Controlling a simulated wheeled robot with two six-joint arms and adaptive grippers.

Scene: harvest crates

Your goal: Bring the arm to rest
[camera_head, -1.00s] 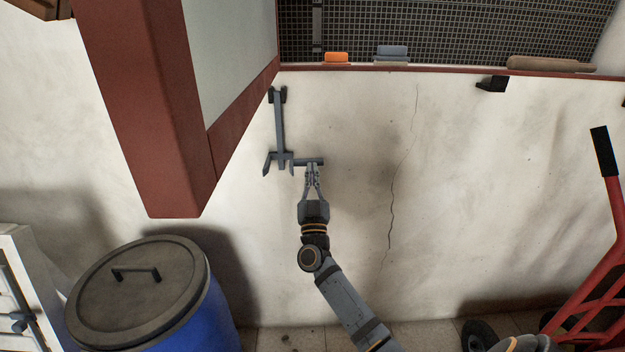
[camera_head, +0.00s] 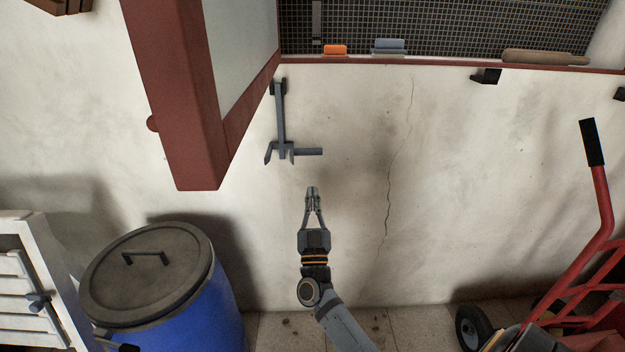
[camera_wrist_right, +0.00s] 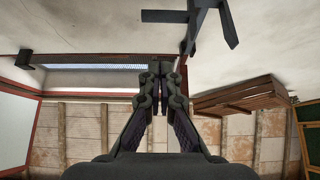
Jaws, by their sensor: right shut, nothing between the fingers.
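My right gripper (camera_head: 312,190) is shut and empty in the head view, pointing up the picture in front of the pale wall. The grey latch (camera_wrist_right: 215,15) shows there at the top, apart from the fingers. My left gripper does not show.
A blue barrel (camera_head: 190,320) with a grey lid stands at lower left beside a white slatted crate (camera_head: 28,270). A red hand truck (camera_head: 603,215) stands at right. A red-framed panel (camera_head: 190,120) juts out at upper left.

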